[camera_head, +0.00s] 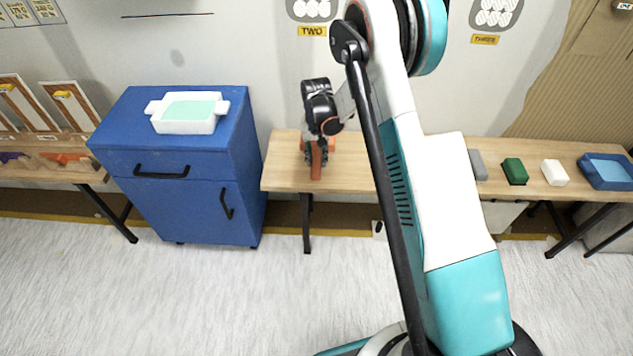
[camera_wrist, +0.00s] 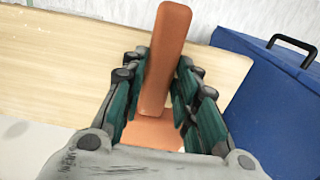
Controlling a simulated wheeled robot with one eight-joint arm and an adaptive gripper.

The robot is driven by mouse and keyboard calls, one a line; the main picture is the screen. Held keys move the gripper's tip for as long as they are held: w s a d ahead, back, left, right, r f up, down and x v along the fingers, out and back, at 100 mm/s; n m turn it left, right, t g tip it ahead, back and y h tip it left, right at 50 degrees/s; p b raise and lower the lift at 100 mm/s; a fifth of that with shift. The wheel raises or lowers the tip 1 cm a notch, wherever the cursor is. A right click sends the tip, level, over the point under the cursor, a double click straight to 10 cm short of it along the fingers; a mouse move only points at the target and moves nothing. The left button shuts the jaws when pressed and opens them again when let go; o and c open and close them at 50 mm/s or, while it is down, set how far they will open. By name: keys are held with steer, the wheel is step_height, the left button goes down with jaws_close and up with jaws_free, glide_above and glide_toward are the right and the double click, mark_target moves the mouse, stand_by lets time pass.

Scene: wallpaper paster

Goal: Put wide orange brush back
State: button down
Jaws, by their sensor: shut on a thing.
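The wide orange brush (camera_head: 316,160) is in my gripper, over the middle wooden table in the head view. In the wrist view its orange handle (camera_wrist: 166,62) stands up between the fingers, with a wider orange part below. My gripper (camera_wrist: 160,100) is shut on the handle; it also shows in the head view (camera_head: 317,152). The brush's lower end is partly hidden by the fingers, and I cannot tell whether it touches the table. At the far left, a wooden rack (camera_head: 40,142) holds purple and orange pieces (camera_head: 66,158).
A blue cabinet (camera_head: 180,160) with a white tray (camera_head: 187,112) on top stands between the rack and the middle table (camera_head: 285,180). Grey, green (camera_head: 515,171) and white (camera_head: 554,172) blocks and a blue tray (camera_head: 606,171) sit at the right. The floor in front is clear.

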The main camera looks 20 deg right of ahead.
step_height(320, 180, down, 12)
steer(key=b, duration=0.4)
steer(key=c, duration=1.2)
jaws_free()
steer(key=shift+r, duration=0.15)
steer(key=shift+c, duration=0.2)
step_height(320, 180, up, 14)
steer(key=p, duration=0.6)
steer(key=shift+s+d+f, duration=0.1)
steer(key=shift+d+f, duration=0.05)
steer(key=shift+f, duration=0.1)
steer(key=s+r+n+t, duration=0.15)
steer(key=s+r, duration=0.45)
steer(key=r, duration=0.7)
steer(key=s+r+t, duration=0.2)
steer(key=s+r, duration=0.4)
steer(key=r, duration=0.7)
steer(key=s+r+n+t, duration=0.1)
steer(key=s+r+t, duration=0.1)
steer(key=s, duration=0.9)
steer(key=s+r+n+t, duration=0.1)
steer(key=s+r, duration=0.2)
steer(key=s, duration=0.8)
steer(key=shift+a+r+t, duration=0.2)
steer(key=shift+r+t, duration=0.05)
steer(key=shift+t, duration=0.1)
